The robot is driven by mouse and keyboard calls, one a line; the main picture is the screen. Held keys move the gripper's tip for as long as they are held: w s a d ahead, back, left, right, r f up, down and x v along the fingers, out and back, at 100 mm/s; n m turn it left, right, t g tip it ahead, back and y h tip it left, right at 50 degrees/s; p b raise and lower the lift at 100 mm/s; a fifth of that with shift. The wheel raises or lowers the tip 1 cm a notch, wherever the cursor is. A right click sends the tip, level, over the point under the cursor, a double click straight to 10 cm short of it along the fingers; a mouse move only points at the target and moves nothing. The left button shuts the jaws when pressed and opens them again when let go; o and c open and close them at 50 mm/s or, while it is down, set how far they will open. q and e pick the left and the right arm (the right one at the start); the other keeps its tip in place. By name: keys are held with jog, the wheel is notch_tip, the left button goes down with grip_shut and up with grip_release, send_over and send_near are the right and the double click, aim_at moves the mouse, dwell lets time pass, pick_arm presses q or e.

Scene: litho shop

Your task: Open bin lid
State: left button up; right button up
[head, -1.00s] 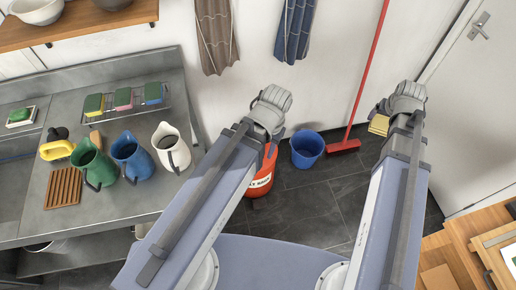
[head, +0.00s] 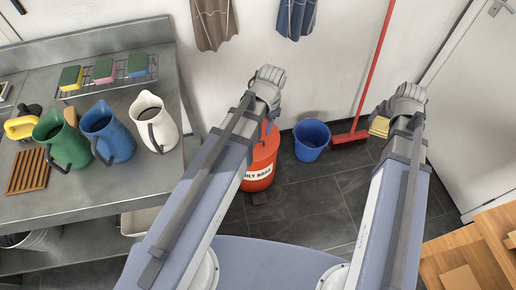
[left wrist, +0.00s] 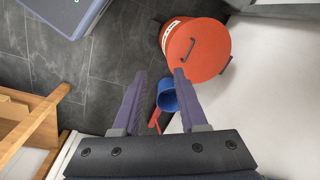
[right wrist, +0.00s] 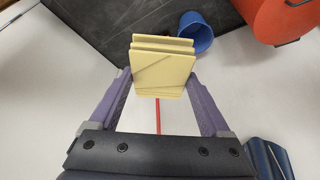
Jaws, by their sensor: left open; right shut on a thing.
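The red bin (head: 262,160), with a white label reading partly "oily rags", stands on the floor beside the counter, partly behind my left arm. In the left wrist view its round lid (left wrist: 205,62) looks shut, with a dark bar handle (left wrist: 188,49) on top. My left gripper (left wrist: 160,72) is open and empty; in the head view (head: 268,88) it is above the bin, apart from it. My right gripper (right wrist: 160,80) is shut on a pale yellow ridged block (right wrist: 163,72), which also shows in the head view (head: 379,126).
A blue bucket (head: 312,141) and a red broom (head: 350,136) stand right of the bin by the wall. The grey counter (head: 150,190) with several jugs is at left. A wooden piece of furniture (head: 470,250) is at lower right. Dark floor before the bin is free.

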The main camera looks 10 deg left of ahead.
pick_arm(q)
jog(key=w+a+f+m+b, duration=0.2)
jog(key=w+f+b, duration=0.4)
jog(key=f+b, duration=0.3)
jog(key=w+a+f+m+t+b, duration=0.1)
jog(key=w+a+f+m+b, duration=0.1)
jog(key=w+f+b, duration=0.4)
jog(key=shift+a+f+m+b, duration=0.4)
jog(key=shift+f+m+b, duration=0.3)
jog(key=shift+f+b, duration=1.4)
jog(key=shift+f+p, duration=0.35)
jog(key=shift+f, duration=0.05)
jog(key=f+b, duration=0.4)
jog(key=w+f+b, duration=0.1)
jog(key=f+b, duration=0.3)
jog(key=w+a+f+b, duration=0.1)
jog(key=f+b, duration=0.2)
jog(key=shift+w+f+b, duration=0.1)
jog(key=shift+f+b, duration=0.3)
grip_shut()
jog(key=shift+r, duration=0.1)
